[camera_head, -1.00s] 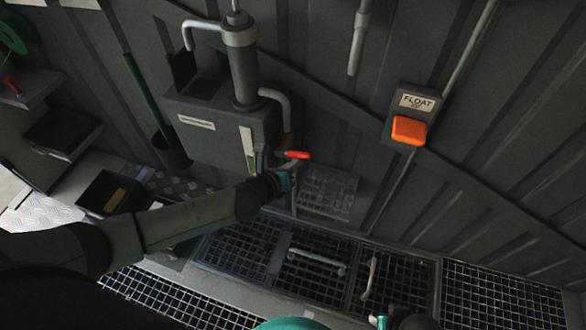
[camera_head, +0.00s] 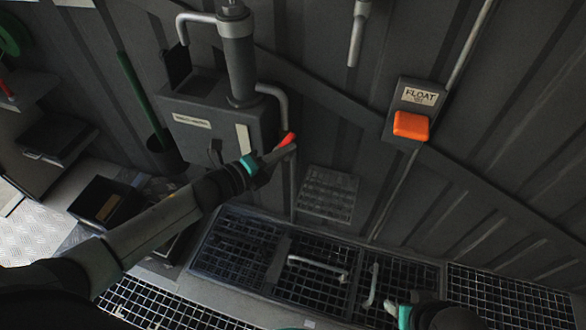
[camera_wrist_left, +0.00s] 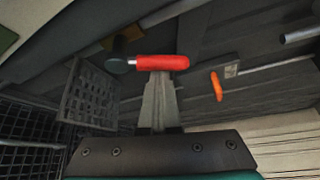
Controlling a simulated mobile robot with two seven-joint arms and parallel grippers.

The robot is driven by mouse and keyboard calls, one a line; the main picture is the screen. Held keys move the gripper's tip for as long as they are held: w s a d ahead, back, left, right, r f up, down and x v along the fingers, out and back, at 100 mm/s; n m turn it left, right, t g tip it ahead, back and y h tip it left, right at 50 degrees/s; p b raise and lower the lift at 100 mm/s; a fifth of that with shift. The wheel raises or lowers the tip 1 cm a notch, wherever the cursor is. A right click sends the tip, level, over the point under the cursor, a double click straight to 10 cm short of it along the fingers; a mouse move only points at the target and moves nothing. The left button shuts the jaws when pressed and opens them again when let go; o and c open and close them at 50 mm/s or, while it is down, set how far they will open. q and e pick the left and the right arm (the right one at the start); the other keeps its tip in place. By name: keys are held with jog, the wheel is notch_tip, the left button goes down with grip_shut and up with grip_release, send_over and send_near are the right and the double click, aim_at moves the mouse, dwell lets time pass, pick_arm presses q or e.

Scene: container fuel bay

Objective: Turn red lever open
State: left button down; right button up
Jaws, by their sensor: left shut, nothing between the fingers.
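The red lever (camera_head: 287,139) is a short red handle at the right side of the grey pump box (camera_head: 205,125). In the left wrist view the red lever (camera_wrist_left: 162,62) lies across the picture, just past my fingertips. My left gripper (camera_head: 284,150) reaches in from the left, with its shut fingers close below the lever. In the left wrist view the shut fingers (camera_wrist_left: 159,80) point at the handle's underside; whether they touch it I cannot tell.
An orange box (camera_head: 411,125) under a FLOAT sign (camera_head: 420,96) is on the wall at right. Floor grates (camera_head: 315,280) with raised grey handles lie below. A black bin (camera_head: 105,203) stands at left. A vertical pipe (camera_head: 238,65) rises from the pump box.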

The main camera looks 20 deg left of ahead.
pick_arm(q)
jog(key=shift+w+a+r+n+t+h+b, duration=0.15)
jog(key=shift+a+n+t+h+b, duration=0.15)
jog(key=shift+n, duration=0.25)
jog(key=shift+a+r+n+t+h+b, duration=0.2)
jog(key=shift+a+n, duration=0.2)
jog(key=shift+n, duration=0.15)
jog(key=shift+a, duration=0.25)
pick_arm(e)
notch_tip(320, 180, up, 3)
